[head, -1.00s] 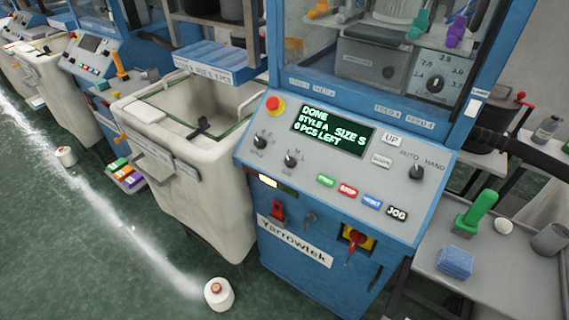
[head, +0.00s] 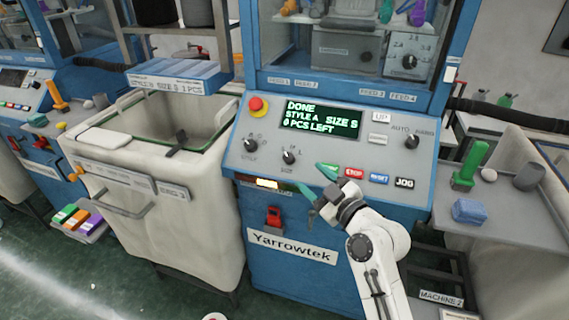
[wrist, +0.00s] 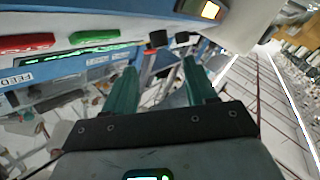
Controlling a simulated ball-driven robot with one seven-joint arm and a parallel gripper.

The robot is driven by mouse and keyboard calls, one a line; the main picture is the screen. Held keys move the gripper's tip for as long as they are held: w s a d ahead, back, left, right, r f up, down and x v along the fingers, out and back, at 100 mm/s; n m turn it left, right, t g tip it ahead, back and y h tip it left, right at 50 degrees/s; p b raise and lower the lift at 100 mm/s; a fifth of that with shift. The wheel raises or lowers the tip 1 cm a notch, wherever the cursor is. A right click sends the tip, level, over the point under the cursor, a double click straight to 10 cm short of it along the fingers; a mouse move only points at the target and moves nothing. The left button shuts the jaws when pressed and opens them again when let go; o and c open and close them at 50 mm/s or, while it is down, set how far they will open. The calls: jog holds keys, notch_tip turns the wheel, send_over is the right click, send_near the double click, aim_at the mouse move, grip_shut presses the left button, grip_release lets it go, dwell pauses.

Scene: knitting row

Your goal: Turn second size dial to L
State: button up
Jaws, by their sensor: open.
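The size dial (head: 289,157) is a small black knob on the sloped grey panel of the blue Yarrowtek machine, right of the style dial (head: 250,145). Its pointer is too small to read. The display (head: 319,119) shows DONE, STYLE A, SIZE S, 0 PCS LEFT. My gripper (head: 316,181) has green fingers spread apart and empty, at the panel's lower edge, below and right of the size dial and apart from it. In the wrist view my gripper (wrist: 160,68) shows both fingers with a gap between them. I cannot tell which dial, if any, shows there.
A red stop button (head: 258,106) is left of the display. A cream bin (head: 150,210) stands left, and a side table with a green-handled tool (head: 469,165) right.

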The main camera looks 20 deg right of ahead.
aim_at(292, 160)
jog(key=p+x, duration=0.1)
jog(key=x, duration=0.7)
jog(key=shift+w, duration=0.2)
jog(key=shift+f, duration=0.1)
grip_shut()
